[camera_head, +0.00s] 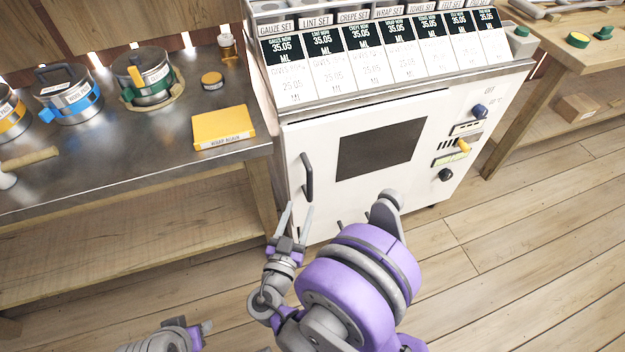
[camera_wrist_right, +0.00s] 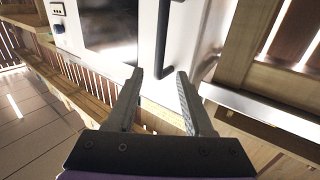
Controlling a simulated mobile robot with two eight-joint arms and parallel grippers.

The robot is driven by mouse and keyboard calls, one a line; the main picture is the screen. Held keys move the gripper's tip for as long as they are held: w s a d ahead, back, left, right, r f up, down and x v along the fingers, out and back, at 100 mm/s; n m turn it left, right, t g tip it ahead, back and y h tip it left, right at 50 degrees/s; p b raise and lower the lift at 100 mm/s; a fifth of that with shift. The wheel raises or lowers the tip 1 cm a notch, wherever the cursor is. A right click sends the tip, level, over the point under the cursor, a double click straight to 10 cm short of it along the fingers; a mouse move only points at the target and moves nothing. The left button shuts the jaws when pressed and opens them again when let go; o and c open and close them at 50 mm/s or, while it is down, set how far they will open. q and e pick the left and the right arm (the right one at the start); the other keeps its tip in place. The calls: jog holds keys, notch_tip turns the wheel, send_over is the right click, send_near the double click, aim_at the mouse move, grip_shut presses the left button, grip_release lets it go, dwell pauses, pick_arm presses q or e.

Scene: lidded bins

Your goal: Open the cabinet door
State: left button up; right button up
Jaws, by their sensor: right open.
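The white cabinet (camera_head: 300,140) stands in the middle of the head view with its door (camera_head: 330,200) closed. The door has a dark window (camera_head: 380,148) and a dark vertical bar handle (camera_head: 307,178) on its left side. My right gripper (camera_head: 298,207) is open and empty, by the lower end of the handle. In the right wrist view the two grey fingers (camera_wrist_right: 160,76) are spread, and the end of the handle (camera_wrist_right: 163,38) lies in line with the gap between their tips. I see no finger contact.
A metal-topped bench (camera_head: 120,170) with pots and a yellow box (camera_head: 223,127) adjoins the cabinet on the left. Knobs (camera_head: 480,111) sit on the cabinet's right side. A wooden table (camera_head: 560,55) stands at right. The wooden floor (camera_head: 500,260) in front is clear at right.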

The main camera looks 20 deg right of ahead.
aim_at(309, 183)
jog(key=x, duration=1)
jog(key=shift+w+d+b, duration=0.15)
jog(key=shift+w+b, duration=0.1)
jog(key=shift+b, duration=0.1)
grip_shut()
dwell(0.9)
